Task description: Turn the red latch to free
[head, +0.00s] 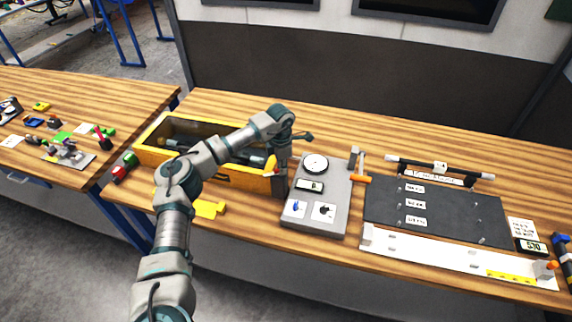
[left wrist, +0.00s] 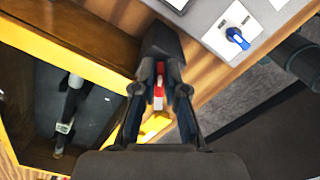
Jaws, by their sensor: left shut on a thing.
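The red latch (left wrist: 159,86) shows in the left wrist view as a small red piece with a pale part, between my two fingers. My left gripper (left wrist: 160,72) is shut on it, and the fingers hide much of its shape. In the head view my left gripper (head: 279,186) points down at the right end of the yellow box (head: 226,179). I cannot tell the latch's turned angle. My right gripper is not in view.
A grey panel (head: 334,172) with a dial and switches stands close to the right of the gripper. Its blue knob (left wrist: 236,37) shows in the wrist view. Yellow pieces (head: 207,208) lie before the box. A dark board (head: 436,207) lies farther right.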

